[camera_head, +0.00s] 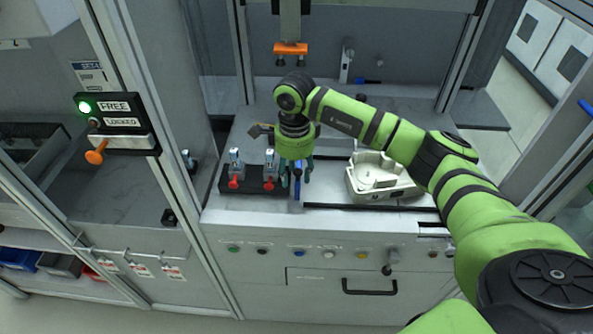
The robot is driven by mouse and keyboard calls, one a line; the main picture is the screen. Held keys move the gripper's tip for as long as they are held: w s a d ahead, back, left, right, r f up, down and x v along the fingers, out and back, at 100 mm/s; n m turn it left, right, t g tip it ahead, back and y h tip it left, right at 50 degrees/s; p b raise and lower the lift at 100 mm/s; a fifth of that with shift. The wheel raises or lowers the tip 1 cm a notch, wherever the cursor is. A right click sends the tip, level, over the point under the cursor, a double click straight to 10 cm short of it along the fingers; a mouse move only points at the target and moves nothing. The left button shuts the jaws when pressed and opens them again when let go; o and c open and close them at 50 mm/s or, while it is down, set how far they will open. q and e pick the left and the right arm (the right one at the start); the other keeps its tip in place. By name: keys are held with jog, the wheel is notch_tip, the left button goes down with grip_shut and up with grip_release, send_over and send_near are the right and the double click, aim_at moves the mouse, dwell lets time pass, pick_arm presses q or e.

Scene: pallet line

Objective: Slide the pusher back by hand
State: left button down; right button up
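My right gripper (297,181), with teal fingers, points down over the worktop in the middle of the camera_head view. A narrow upright blue piece (298,186), which may be the pusher's handle, shows between its fingers. The fingers look spread to either side of it, and I cannot tell whether either one touches it. The rest of the pusher is hidden or cannot be made out behind the hand. A pale, box-like moulded part (382,182) sits on the worktop to the right of the gripper. My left gripper is not in view.
Two clamps with red tips (235,181) stand on a black block just left of the gripper. An orange head (290,48) hangs above and behind. A FREE/LOCKED panel (117,124) with a lit green lamp is on the left post. Buttons line the front (330,254).

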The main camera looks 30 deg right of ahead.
jog(key=shift+d+r, duration=0.1)
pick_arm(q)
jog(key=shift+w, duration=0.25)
pick_arm(e)
notch_tip(320, 180, up, 12)
